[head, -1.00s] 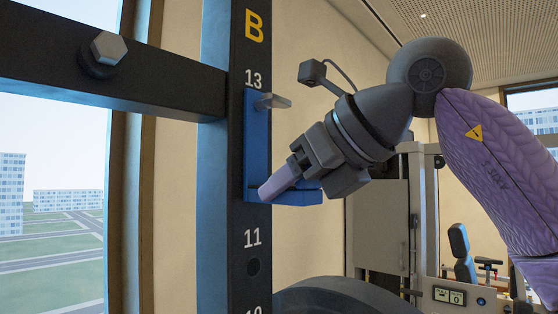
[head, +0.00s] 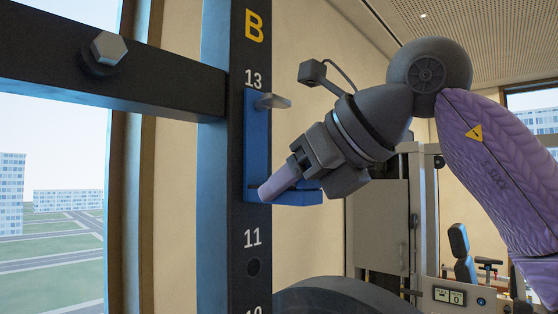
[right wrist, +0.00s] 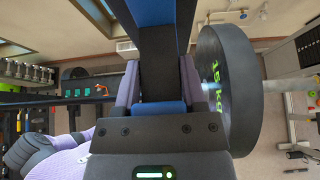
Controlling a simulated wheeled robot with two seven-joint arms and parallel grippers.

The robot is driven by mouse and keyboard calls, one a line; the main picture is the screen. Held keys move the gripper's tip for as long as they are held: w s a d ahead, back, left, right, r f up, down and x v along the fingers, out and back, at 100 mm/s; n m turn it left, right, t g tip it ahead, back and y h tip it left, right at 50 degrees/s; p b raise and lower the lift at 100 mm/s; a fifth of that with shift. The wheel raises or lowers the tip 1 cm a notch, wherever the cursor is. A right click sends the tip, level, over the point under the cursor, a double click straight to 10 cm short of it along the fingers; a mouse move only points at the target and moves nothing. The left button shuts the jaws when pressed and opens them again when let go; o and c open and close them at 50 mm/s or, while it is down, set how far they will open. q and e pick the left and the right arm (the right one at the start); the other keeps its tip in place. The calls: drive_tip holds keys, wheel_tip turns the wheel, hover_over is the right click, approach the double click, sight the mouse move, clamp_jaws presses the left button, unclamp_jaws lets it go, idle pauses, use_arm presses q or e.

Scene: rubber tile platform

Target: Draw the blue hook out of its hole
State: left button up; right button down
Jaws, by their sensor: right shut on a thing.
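The blue hook (head: 257,140) stands upright against the dark post (head: 252,62), between the numbers 13 and 11. A short metal piece (head: 272,101) sticks out near its top. Its lower arm juts out to the right. My right gripper (head: 278,187) is shut on this lower arm, with one pale purple finger in front of it. In the right wrist view, blue parts of the hook (right wrist: 160,107) show between the two fingers. The hook's hole is hidden behind it, and I cannot tell how deep it sits. My left gripper is not in view.
A dark crossbar (head: 150,80) with a large hex bolt (head: 108,48) meets the post at the left. A round black weight plate (head: 345,298) is below the gripper, and stands close to the right of it in the right wrist view (right wrist: 240,85). An open hole (head: 253,267) shows below 11.

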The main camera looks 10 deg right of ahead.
sight(315, 192)
drive_tip(key=shift+f+b, duration=0.3)
drive_tip(key=shift+f, duration=0.05)
idle(0.7)
drive_tip(key=shift+s+d, duration=0.15)
drive_tip(key=shift+s, duration=0.1)
drive_tip(key=shift+s+d, duration=0.1)
drive_tip(key=shift+s, duration=0.05)
drive_tip(key=shift+s+d+r+b, duration=0.15)
drive_tip(key=shift+s+d+b, duration=0.35)
drive_tip(key=shift+s+d, duration=0.5)
drive_tip(key=shift+s+d+r, duration=0.1)
drive_tip(key=shift+s+d, duration=0.15)
drive_tip(key=shift+s, duration=0.35)
drive_tip(key=shift+s+d+b, duration=0.3)
drive_tip(key=shift+s+d, duration=0.35)
drive_tip(key=shift+s, duration=0.15)
drive_tip(key=shift+s+d+b, duration=0.25)
drive_tip(key=shift+s+d, duration=0.35)
drive_tip(key=shift+s, duration=0.2)
